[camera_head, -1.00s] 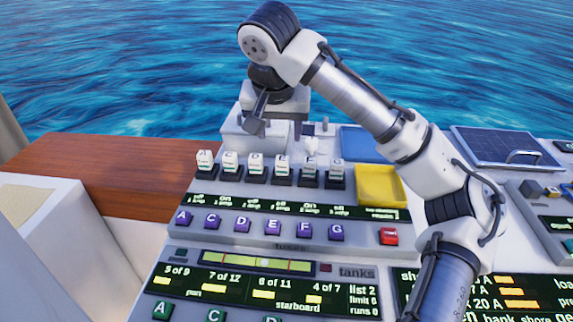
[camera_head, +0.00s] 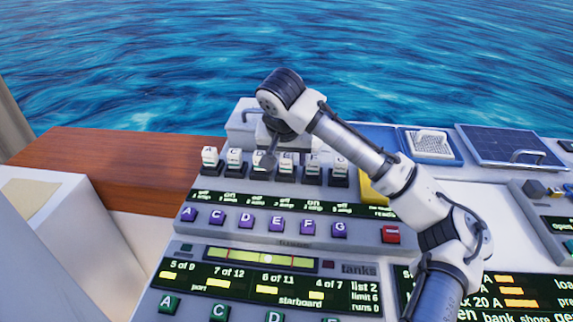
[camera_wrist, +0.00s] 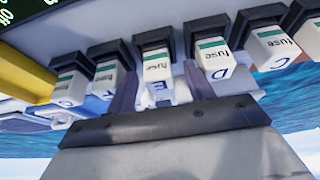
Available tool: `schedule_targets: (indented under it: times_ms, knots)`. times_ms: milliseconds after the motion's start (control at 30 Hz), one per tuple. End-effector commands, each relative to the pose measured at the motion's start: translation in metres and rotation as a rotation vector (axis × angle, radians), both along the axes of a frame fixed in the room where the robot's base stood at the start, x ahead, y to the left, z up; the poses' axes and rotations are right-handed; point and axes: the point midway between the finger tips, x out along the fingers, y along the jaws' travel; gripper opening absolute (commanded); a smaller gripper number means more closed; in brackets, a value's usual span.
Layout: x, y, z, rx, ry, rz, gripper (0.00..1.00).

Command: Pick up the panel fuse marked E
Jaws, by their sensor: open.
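The panel fuse marked E (camera_wrist: 158,70) is a white block with a green stripe, seated in a black socket in a row of similar fuses. It shows in the middle of the wrist view and, partly covered by my arm, in the head view (camera_head: 287,159). My gripper (camera_wrist: 160,90) is open, with one dark finger on each side of fuse E. The fingers lie near the gaps toward fuse F (camera_wrist: 105,78) and fuse D (camera_wrist: 214,58). I see no contact with fuse E. In the head view my gripper (camera_head: 269,160) is over the row, its fingertips hard to make out.
Fuse A (camera_head: 210,156) and fuse C (camera_head: 235,158) stand to the left, fuse G (camera_head: 340,164) to the right. A yellow tray (camera_head: 371,190) lies right of the row, partly behind my arm. Purple lettered buttons (camera_head: 247,222) and a red button (camera_head: 391,234) are in front.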

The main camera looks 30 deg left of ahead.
Motion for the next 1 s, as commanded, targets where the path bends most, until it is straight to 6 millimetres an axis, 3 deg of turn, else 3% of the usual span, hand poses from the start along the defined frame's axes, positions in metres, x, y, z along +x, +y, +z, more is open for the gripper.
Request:
schedule_targets:
  times_ms: [100,467,767,1000]
  knots:
    - [0.0,0.0,0.0,0.0,0.0,0.0,0.53]
    - [0.0,0.0,0.0,0.0,0.0,0.0,0.06]
    - [0.0,0.0,0.002,0.0,0.0,0.0,0.04]
    - [0.0,0.001,0.024,0.001,0.0,0.0,0.04]
